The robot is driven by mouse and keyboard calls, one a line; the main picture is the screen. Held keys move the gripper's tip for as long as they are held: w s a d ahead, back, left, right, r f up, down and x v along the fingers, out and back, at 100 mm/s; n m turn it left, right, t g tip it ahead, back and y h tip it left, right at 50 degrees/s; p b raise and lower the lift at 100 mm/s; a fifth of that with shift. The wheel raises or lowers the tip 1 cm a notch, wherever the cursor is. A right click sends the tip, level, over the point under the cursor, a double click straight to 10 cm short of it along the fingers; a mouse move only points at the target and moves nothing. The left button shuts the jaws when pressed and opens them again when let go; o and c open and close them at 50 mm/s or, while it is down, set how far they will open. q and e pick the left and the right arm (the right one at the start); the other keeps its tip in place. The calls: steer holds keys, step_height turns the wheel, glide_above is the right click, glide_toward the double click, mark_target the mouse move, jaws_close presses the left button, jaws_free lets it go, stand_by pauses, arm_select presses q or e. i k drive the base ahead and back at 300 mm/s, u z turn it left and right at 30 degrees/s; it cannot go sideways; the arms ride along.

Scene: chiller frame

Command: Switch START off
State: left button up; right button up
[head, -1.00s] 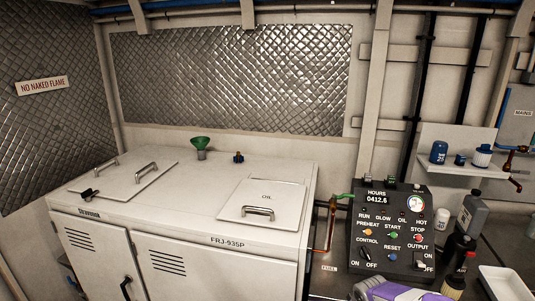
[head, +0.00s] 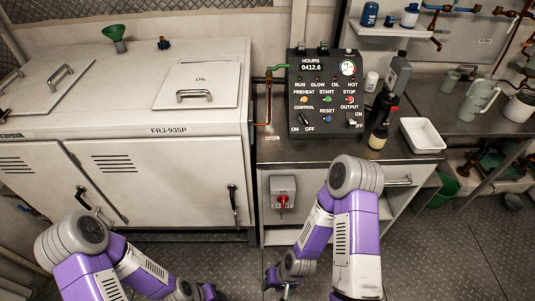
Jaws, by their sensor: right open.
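The black control panel (head: 326,92) stands on the counter, tilted toward me. Its START button (head: 326,99) is a small green one in the middle, under the START label; whether it is pressed is too small to tell. Below are a CONTROL lever (head: 305,117) and an OUTPUT switch (head: 352,121), each with ON and OFF marks. My right gripper (head: 281,284) is open and empty, low in front of the counter, well below the panel. My left arm comes in at bottom left; its gripper is beyond the bottom edge.
A grey box with a red knob (head: 283,198) is on the counter's front. Bottles (head: 380,125) and a white tray (head: 422,135) stand right of the panel. The large white chiller cabinet (head: 150,120) is at left, with a copper pipe (head: 268,100) beside the panel.

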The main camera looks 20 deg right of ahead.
mark_target(283, 198)
steer(key=u, duration=0.85)
steer(key=i, duration=0.35)
steer(key=z, duration=1.9)
